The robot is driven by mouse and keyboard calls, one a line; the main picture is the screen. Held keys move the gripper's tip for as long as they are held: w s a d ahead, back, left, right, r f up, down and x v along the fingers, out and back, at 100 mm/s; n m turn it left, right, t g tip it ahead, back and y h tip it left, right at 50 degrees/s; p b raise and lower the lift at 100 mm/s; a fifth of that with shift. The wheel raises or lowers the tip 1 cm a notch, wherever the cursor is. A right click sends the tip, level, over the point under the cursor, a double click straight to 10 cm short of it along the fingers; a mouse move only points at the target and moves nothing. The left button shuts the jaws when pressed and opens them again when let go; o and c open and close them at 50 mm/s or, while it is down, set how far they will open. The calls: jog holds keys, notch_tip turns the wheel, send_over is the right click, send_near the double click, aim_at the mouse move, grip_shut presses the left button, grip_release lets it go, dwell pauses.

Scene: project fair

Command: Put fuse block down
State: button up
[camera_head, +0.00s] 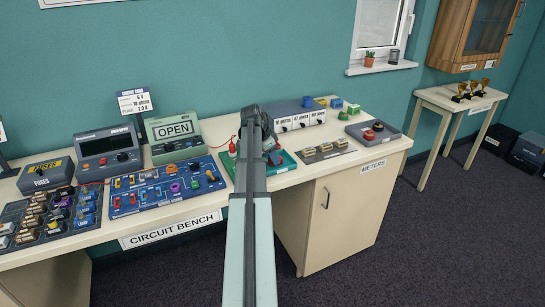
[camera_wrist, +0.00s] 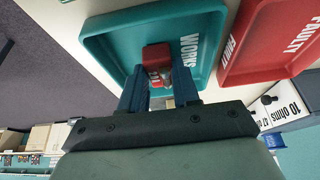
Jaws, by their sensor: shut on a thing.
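My gripper (camera_wrist: 160,82) has its two blue fingers shut on the fuse block (camera_wrist: 156,53), a small block with a red end and a pale, clear-looking middle. In the wrist view the block shows against the teal tray (camera_wrist: 103,50) marked WORKS; I cannot tell whether it touches the tray. In the head view the tray (camera_head: 287,165) shows on both sides of my arm, on the bench. My gripper (camera_head: 269,146) is over the tray area there, and the fuse block is hidden or too small to make out.
A red tray (camera_wrist: 252,62) marked FAULTY lies beside the teal one in the wrist view. Left of my arm is a blue circuit board (camera_head: 165,190) with several parts. A grey resistor box (camera_head: 297,113) stands behind; a meter panel (camera_head: 325,152) is at right.

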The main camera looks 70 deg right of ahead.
jog(key=shift+f, duration=0.1)
jog(key=o, duration=1)
jog(key=shift+o, duration=0.2)
jog(key=v, duration=1.2)
